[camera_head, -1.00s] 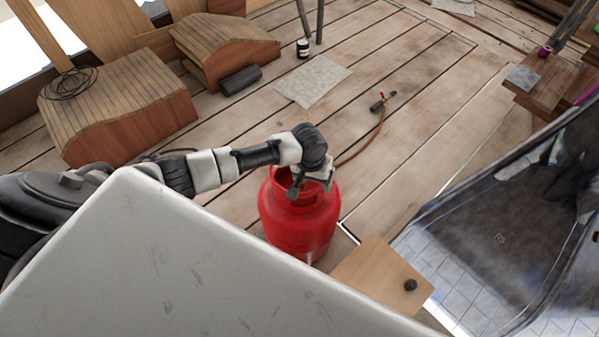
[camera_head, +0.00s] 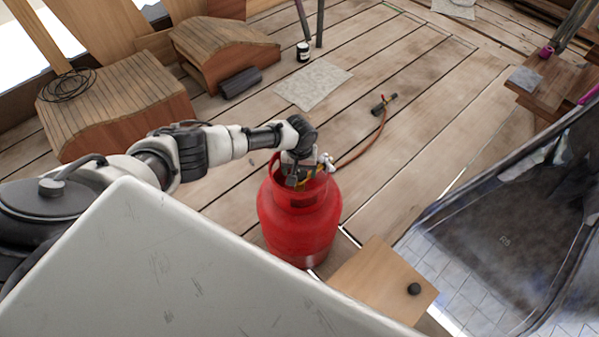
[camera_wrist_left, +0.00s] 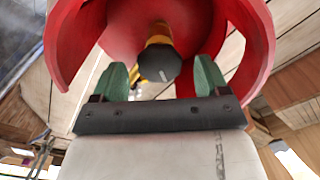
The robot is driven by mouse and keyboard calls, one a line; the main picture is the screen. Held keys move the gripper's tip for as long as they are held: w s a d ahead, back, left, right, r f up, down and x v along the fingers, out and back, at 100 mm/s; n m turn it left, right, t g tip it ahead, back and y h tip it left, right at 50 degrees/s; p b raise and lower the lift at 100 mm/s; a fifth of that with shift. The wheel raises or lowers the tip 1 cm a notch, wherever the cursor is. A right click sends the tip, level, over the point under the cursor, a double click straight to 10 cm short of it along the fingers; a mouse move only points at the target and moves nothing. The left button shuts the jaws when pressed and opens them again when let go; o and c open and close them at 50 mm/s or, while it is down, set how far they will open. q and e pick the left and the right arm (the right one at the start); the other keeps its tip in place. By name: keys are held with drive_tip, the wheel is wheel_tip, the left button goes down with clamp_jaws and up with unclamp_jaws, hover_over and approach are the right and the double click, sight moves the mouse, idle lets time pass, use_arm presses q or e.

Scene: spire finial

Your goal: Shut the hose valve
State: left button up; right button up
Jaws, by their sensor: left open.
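A red gas cylinder (camera_head: 300,222) stands upright on the plank floor, with a collar around its top. An orange hose (camera_head: 362,150) runs from its top to a torch (camera_head: 383,104) on the floor. My left gripper (camera_head: 293,183) is at the collar opening. In the left wrist view my left gripper (camera_wrist_left: 160,82) is open, its two green fingertips on either side of a black knob with a yellow-brass body (camera_wrist_left: 159,60), inside the red collar (camera_wrist_left: 252,45). I cannot tell whether the fingers touch it. Which part is the hose valve is not clear. My right gripper is not in view.
A wooden board with a black knob (camera_head: 380,283) is at the cylinder's lower right. A dark-framed glossy panel (camera_head: 500,240) fills the right side.

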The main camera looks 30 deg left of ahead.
use_arm(q)
drive_tip(key=shift+f, duration=0.45)
drive_tip(key=shift+c, duration=0.2)
drive_tip(key=c, duration=0.9)
drive_tip(key=shift+m, duration=0.4)
drive_tip(key=m, duration=0.4)
drive_tip(key=shift+m, duration=0.3)
drive_tip(key=m, duration=0.6)
